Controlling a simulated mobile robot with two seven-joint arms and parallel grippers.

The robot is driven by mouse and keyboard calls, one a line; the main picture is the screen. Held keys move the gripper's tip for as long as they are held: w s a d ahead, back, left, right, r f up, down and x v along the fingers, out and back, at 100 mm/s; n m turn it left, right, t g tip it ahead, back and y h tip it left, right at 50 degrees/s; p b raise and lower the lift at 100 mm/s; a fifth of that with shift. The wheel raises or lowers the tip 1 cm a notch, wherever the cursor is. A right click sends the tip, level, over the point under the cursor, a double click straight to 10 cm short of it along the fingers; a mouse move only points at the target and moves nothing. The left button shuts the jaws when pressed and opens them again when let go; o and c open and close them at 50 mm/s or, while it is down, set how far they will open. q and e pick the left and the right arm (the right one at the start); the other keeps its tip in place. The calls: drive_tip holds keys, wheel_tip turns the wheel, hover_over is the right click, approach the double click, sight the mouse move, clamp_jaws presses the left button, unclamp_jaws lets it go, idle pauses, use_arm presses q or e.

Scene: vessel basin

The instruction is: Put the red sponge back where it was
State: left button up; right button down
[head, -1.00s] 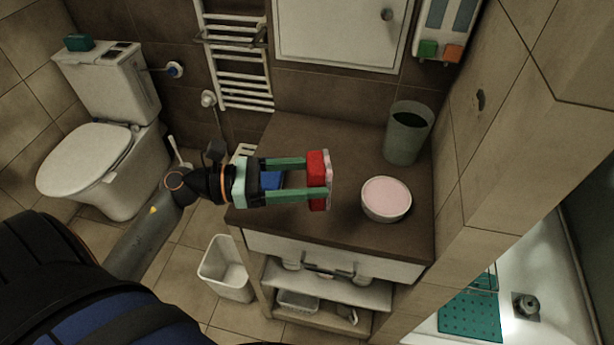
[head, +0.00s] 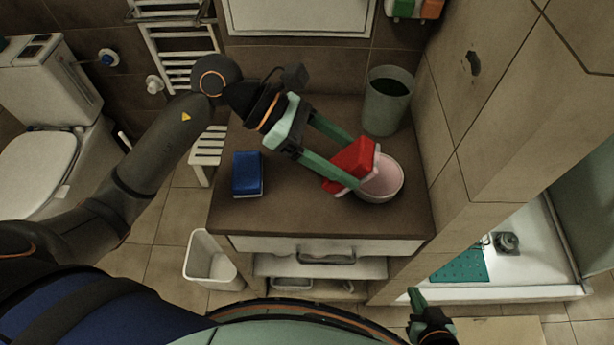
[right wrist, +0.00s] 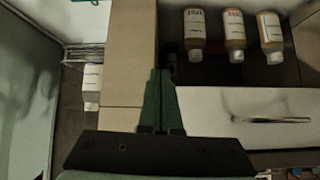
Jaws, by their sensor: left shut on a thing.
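The red sponge (head: 352,160), with a pale layer along one side, is gripped in my left gripper (head: 357,166). It is tilted and overlaps the left edge of the round pink-and-white bowl (head: 385,180) in the head view. I cannot tell whether it touches the bowl. A blue sponge (head: 247,174) lies on the brown counter (head: 290,215) to the left. My right gripper (head: 414,297) is low at the bottom right of the head view. In the right wrist view the fingers of my right gripper (right wrist: 160,75) are together, with nothing visible between them.
A grey-green bin-like vessel (head: 386,103) stands behind the bowl. A white bin (head: 209,262) is on the floor at left. A tiled wall corner (head: 490,140) bounds the counter at right. Several bottles (right wrist: 235,35) stand in the right wrist view.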

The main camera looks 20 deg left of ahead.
use_arm(q)
drive_tip(key=y, duration=0.1)
drive_tip(key=d+y, duration=0.1)
drive_tip(key=d+f+m+g+y, duration=0.1)
drive_tip(key=shift+s+d, duration=0.25)
drive_tip(key=shift+s, duration=0.05)
drive_tip(key=y, duration=0.1)
drive_tip(key=f+y, duration=0.2)
drive_tip(key=shift+w+a+y, duration=0.2)
drive_tip(key=shift+w+y, duration=0.05)
drive_tip(key=shift+y, duration=0.15)
drive_tip(key=w+a+f+n+y, duration=0.1)
drive_tip(key=w+a+y, duration=0.2)
drive_tip(key=a, duration=0.1)
drive_tip(key=n+y, duration=0.2)
approach(313, 180)
drive_tip(key=shift+s+a+f, duration=0.2)
drive_tip(key=shift+f, duration=2.95)
